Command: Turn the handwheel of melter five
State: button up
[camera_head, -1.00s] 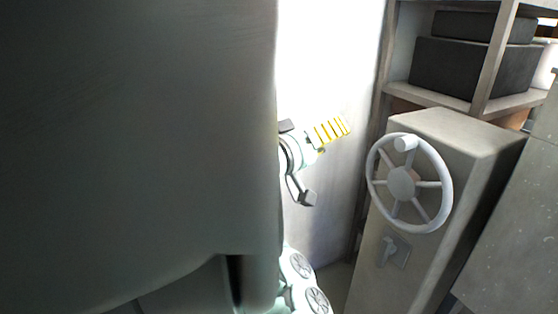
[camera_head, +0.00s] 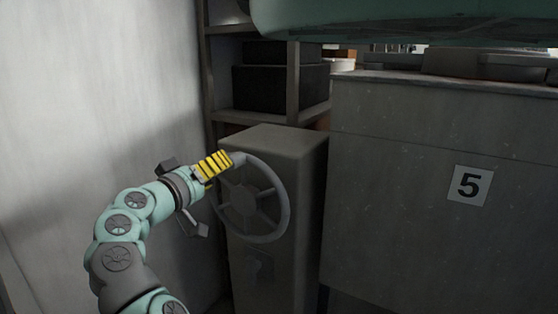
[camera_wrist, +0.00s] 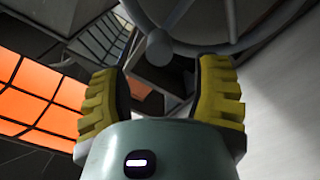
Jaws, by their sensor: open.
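The handwheel (camera_head: 285,205) is a pale grey spoked wheel on the front of a grey pedestal (camera_head: 290,143). The pedestal stands just left of a grey cabinet marked 5 (camera_head: 469,186). The wheel's round knob (camera_head: 238,159) is at its upper left. My gripper (camera_head: 229,158) has yellow ribbed fingers and is right by the knob in the head view. In the wrist view my gripper (camera_wrist: 162,75) is open, and the knob (camera_wrist: 159,48) shows between and just beyond the fingertips. The wheel rim (camera_wrist: 215,47) crosses the top. I cannot tell whether the fingers touch the knob.
A shelf with dark boxes (camera_head: 280,88) stands behind. A pale wall (camera_head: 90,90) is at the left. A greenish overhanging body (camera_head: 400,22) fills the top right.

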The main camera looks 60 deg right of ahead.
aim_at(232, 169)
jog(key=shift+d, duration=2.8)
jog(key=shift+w, duration=0.1)
jog(key=shift+a, duration=0.1)
grip_shut()
